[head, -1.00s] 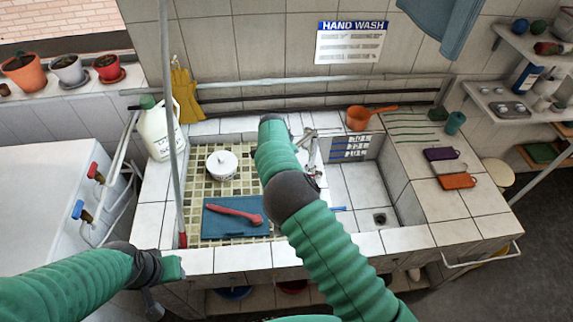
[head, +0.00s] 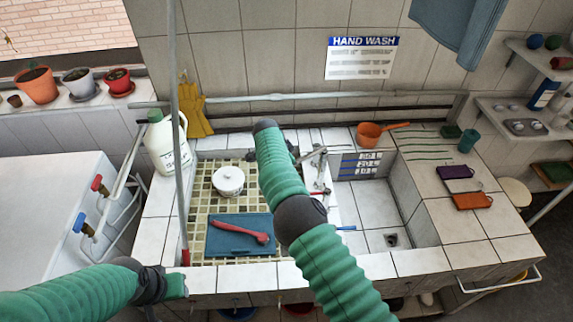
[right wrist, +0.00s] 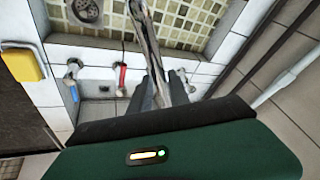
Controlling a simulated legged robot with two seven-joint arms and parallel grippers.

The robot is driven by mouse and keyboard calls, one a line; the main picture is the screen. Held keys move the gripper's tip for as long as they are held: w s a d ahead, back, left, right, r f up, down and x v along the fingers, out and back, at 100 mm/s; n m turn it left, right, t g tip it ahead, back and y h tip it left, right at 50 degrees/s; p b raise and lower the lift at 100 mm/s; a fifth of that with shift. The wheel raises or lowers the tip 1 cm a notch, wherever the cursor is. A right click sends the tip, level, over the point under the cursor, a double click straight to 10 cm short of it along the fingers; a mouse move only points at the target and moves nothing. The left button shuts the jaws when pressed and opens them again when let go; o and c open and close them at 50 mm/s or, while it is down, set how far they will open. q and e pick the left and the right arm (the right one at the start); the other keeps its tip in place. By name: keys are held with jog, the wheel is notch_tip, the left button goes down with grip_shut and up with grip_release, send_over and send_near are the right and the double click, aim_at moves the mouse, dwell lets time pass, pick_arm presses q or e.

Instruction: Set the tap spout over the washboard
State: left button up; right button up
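The metal tap (head: 318,170) stands at the divider between the two basins, with its spout partly hidden by my right arm. In the right wrist view the metal spout (right wrist: 147,30) runs down between the two dark fingers of my right gripper (right wrist: 164,82); whether they press on it is unclear. The head view hides this gripper behind the arm.
A lidded white pot (head: 228,181) sits in the mosaic basin. An orange pan (head: 370,134) stands behind the right basin (head: 375,215). A white jug (head: 168,148) and an upright pole (head: 176,120) are at the left. Red (right wrist: 121,78) and blue (right wrist: 71,85) tap handles show in the wrist view.

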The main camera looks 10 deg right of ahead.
jog(key=o, duration=0.3)
jog(key=shift+w, duration=0.1)
jog(key=shift+a, duration=0.1)
jog(key=shift+a+r, duration=0.15)
jog(key=shift+r, duration=0.2)
jog(key=b+v, duration=0.3)
jog(key=v, duration=1.3)
